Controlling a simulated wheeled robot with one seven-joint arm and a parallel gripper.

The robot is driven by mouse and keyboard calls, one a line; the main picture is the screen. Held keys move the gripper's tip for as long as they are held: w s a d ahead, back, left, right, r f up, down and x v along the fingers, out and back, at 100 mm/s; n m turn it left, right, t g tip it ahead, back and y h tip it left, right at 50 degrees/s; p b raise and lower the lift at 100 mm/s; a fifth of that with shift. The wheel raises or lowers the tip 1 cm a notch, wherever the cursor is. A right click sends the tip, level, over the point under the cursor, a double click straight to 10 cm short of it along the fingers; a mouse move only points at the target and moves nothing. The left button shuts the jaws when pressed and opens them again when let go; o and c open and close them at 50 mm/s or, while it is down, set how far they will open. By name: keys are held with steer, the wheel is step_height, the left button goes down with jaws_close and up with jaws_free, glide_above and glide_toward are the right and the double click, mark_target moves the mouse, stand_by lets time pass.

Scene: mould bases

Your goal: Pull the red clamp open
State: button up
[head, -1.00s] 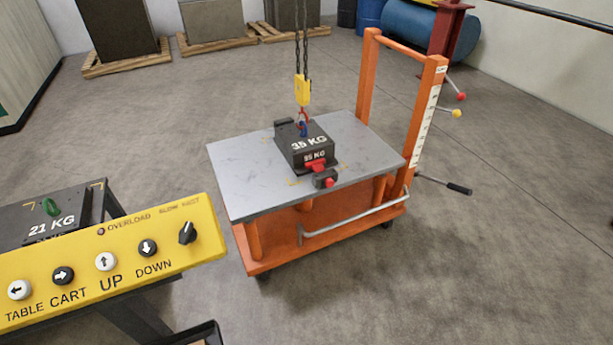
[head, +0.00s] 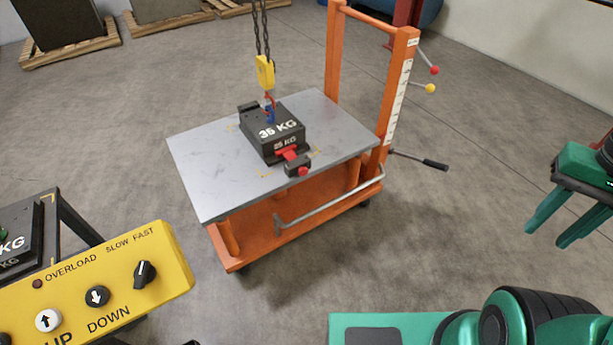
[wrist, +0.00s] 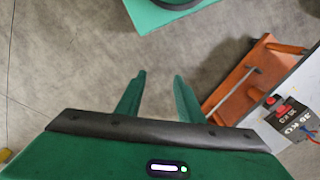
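The red clamp (head: 287,153) is a small red piece at the front side of the dark 35 KG mould base (head: 262,132), which sits on the grey tabletop of the orange cart (head: 200,178). Just in front of it is a small dark block with a red knob (head: 303,171). The red clamp shows at the right of the wrist view (wrist: 284,111). My gripper (head: 548,235) is at the right of the head view, empty and well apart from the cart. Its two green fingers stand apart in the wrist view (wrist: 159,75).
A yellow hook (head: 265,72) on chains hangs above the mould base, by a red and blue link. A yellow control panel (head: 120,280) is at lower left. The cart's orange upright frame (head: 398,80) and a black-gripped lever (head: 434,165) stand between cart and gripper. Floor there is clear.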

steer(key=shift+o, duration=0.8)
steer(key=shift+s+r, duration=0.15)
steer(key=shift+s, duration=0.1)
steer(key=w+f+n+t+h, duration=0.15)
steer(key=w+f, duration=0.25)
steer(key=w, duration=0.8)
steer(key=w+f+n+t, duration=0.1)
steer(key=w+f+t, duration=0.2)
steer(key=w, duration=0.8)
steer(key=w+a+f+n+t, duration=0.2)
steer(key=w+a+f, duration=0.3)
steer(key=w, duration=0.4)
steer(key=w+a+f+n+t, duration=0.2)
steer(key=w+a+f, duration=0.3)
steer(key=w, duration=0.5)
steer(key=w+a+f+n+t+y, duration=0.1)
steer(key=w+a+f+t+y, duration=0.2)
steer(key=a+f, duration=0.4)
steer(key=n+t+y, duration=0.4)
steer(key=n+y, duration=0.2)
steer(key=y, duration=0.3)
glide_toward(305, 172)
steer(key=shift+h, duration=0.25)
steer(key=x, duration=0.8)
steer(key=shift+a+r, duration=0.1)
steer(key=shift+a, duration=0.1)
steer(key=shift+c, duration=0.2)
